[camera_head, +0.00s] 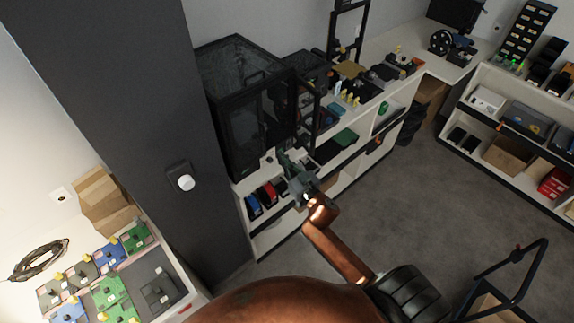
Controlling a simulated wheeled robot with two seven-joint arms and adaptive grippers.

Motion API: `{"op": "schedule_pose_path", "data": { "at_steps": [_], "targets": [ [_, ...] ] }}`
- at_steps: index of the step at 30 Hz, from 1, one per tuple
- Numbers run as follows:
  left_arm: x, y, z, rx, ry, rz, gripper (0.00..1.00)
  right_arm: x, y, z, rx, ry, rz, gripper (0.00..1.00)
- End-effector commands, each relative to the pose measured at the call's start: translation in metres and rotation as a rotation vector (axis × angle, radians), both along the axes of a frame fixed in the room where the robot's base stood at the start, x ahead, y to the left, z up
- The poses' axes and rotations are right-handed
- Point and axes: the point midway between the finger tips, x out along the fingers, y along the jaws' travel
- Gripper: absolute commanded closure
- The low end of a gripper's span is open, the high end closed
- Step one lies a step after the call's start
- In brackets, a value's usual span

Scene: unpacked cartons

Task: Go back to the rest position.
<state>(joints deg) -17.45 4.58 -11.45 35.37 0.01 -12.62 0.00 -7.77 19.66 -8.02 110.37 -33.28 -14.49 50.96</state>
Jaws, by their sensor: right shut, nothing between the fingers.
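My right gripper (287,160) shows near the middle of the head view, at the end of my orange-brown arm that comes up from the bottom. It is shut and holds nothing. It is in front of the white shelf unit, just right of the lower part of the black glass-sided cabinet. I cannot tell from this view how far it is from the shelf. My left gripper is not in view.
A black cabinet (228,125) stands on the white shelf unit (349,170). A dark pillar (135,75) rises at left, beside a table with green and blue parts. A cart handle (512,275) stands at lower right. The grey floor (415,205) between is clear.

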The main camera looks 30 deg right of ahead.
Motion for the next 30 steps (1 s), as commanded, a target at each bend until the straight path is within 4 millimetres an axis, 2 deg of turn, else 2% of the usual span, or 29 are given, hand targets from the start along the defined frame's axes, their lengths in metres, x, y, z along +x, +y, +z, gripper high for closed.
{"op": "schedule_pose_path", "data": {
  "at_steps": [3, 6, 15, 18, 20, 23, 26, 30],
  "targets": [
    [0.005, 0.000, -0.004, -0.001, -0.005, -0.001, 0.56, -0.019, 0.000, -0.001, -0.001, 0.001, 0.000, 1.00],
    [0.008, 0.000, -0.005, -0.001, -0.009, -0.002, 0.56, -0.028, 0.001, -0.001, 0.000, 0.000, 0.000, 1.00],
    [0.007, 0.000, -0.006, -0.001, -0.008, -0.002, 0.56, -0.034, 0.001, 0.000, 0.000, 0.001, 0.000, 1.00],
    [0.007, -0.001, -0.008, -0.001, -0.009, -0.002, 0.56, -0.033, -0.002, -0.015, -0.002, 0.021, -0.005, 1.00],
    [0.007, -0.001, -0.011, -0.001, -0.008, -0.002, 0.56, -0.031, -0.005, -0.036, -0.006, 0.051, -0.011, 1.00],
    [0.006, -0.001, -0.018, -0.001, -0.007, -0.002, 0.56, -0.031, -0.013, -0.093, -0.017, 0.132, -0.026, 1.00],
    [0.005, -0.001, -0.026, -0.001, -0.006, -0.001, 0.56, -0.037, -0.022, -0.166, -0.033, 0.236, -0.041, 1.00],
    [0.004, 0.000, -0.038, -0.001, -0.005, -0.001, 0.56, -0.056, -0.033, -0.267, -0.053, 0.383, -0.055, 1.00]
  ]
}}
